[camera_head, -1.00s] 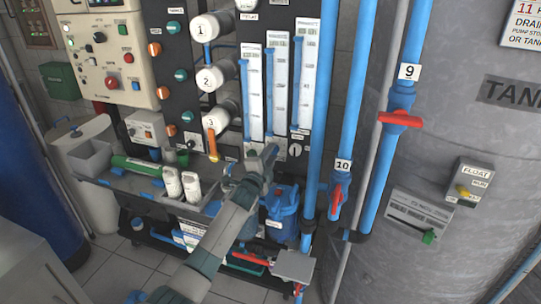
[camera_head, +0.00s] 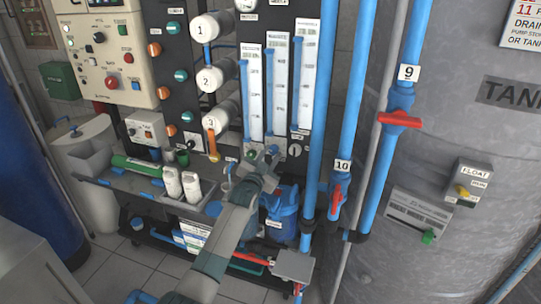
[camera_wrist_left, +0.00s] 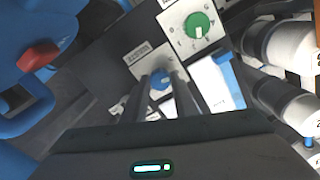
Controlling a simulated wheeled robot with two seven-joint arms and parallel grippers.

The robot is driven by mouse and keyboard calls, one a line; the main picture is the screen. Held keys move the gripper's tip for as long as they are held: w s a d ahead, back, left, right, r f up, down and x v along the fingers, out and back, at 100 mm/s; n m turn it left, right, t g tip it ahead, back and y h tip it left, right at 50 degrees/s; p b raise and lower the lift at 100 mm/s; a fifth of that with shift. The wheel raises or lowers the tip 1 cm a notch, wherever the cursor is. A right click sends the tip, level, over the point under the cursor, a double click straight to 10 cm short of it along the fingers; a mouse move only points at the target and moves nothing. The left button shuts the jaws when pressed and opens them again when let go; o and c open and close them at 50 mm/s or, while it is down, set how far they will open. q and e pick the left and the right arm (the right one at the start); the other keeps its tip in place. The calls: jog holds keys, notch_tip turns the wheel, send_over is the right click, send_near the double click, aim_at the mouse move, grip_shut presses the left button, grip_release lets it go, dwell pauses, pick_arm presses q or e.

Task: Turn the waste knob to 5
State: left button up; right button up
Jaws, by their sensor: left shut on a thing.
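My left gripper (camera_head: 268,157) reaches up to the row of small knob plates under the flow tubes. In the left wrist view its two fingers (camera_wrist_left: 170,92) are shut on a blue knob (camera_wrist_left: 160,80), which shows between them on a white plate. Most of that knob's dial is hidden by the fingers, so its setting cannot be read. The label beside it is too small to read, so I cannot confirm it is the waste knob. A green knob (camera_wrist_left: 198,25) on a numbered plate stands beside it, free of the gripper. My right gripper is not in view.
Flow tubes (camera_head: 278,90) rise just above the knobs. White filter housings (camera_head: 215,78) stand to the left. Blue vertical pipes with a red valve handle (camera_head: 400,119) and a blue pump housing (camera_head: 283,212) are close by on the right and below.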

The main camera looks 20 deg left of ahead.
pick_arm(q)
jog(key=n, duration=0.3)
jog(key=shift+f+n, duration=0.15)
jog(key=shift+n, duration=2.05)
jog(key=o, duration=1.1)
jog(key=shift+c, duration=0.2)
jog(key=shift+s, duration=0.1)
